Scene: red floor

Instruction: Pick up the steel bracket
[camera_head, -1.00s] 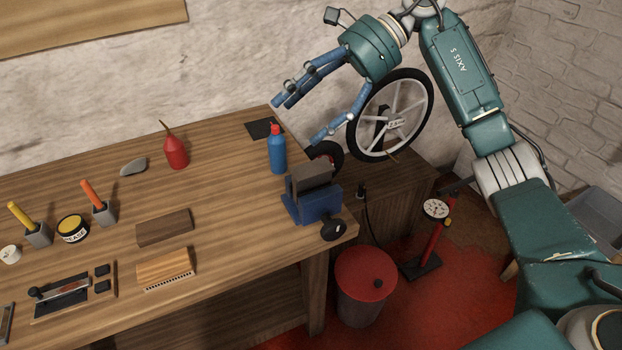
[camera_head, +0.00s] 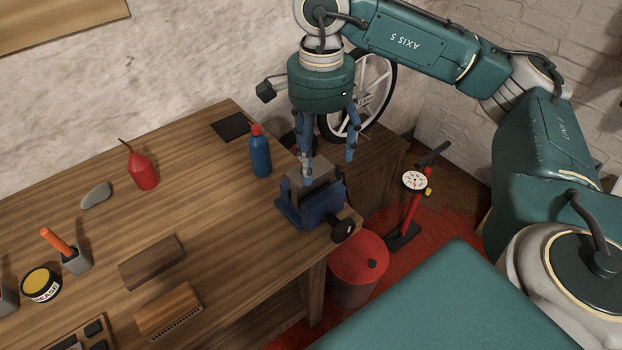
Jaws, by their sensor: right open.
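A grey, blocky piece (camera_head: 318,190), which looks like the steel bracket, sits in the top of the blue vise (camera_head: 312,217) at the right end of the workbench. Its full shape is hard to tell, as a finger covers part of it. My right gripper (camera_head: 329,170) is open and points down, with its blue fingers spread just over the vise. One finger overlaps the grey piece in the picture; I cannot tell whether it touches. My left gripper is not in view.
A blue bottle (camera_head: 260,152) stands on the workbench (camera_head: 205,215) left of the vise. A red oil can (camera_head: 143,170) and wooden brushes (camera_head: 168,309) are further left. A spoked wheel (camera_head: 374,90) is behind the gripper. A red-lidded bin (camera_head: 357,258) and floor pump (camera_head: 412,205) stand to the right.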

